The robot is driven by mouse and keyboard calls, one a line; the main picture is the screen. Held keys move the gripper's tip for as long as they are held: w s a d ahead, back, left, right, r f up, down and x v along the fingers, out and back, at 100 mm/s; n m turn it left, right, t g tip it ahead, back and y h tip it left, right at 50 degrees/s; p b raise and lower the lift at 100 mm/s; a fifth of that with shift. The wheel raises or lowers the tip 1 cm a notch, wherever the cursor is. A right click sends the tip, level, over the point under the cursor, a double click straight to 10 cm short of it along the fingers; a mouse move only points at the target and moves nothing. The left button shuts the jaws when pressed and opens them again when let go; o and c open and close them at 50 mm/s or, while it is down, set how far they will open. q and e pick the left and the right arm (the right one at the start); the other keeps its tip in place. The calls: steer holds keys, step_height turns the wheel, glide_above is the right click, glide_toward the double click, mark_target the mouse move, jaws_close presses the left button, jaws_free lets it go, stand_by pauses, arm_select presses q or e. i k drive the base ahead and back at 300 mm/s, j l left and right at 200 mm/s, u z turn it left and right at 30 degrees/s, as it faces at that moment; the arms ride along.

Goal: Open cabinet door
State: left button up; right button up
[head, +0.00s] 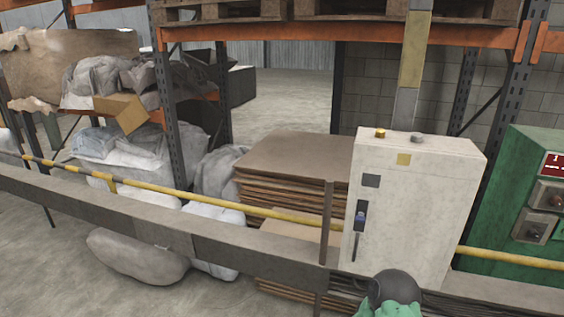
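A pale, off-white metal cabinet (425,205) stands at the right of the middle in the head view. Its front door looks shut. A dark latch or handle (361,214) with a small blue part sits near the left edge of its front, with a dark square plate (370,180) above it. A small yellow label (404,159) is near the top of the front. A yellow button (380,133) and a grey one sit on top. Neither of my grippers can be made out in this view.
A yellow rail (150,187) and a grey beam (200,239) run across the front. A rounded dark and green thing (395,290), unclear what, is at the bottom edge before the cabinet. A green machine (515,205) stands to the right, stacked boards (290,165) to the left.

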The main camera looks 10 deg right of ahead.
mark_target(416, 206)
steer(key=z, duration=1.3)
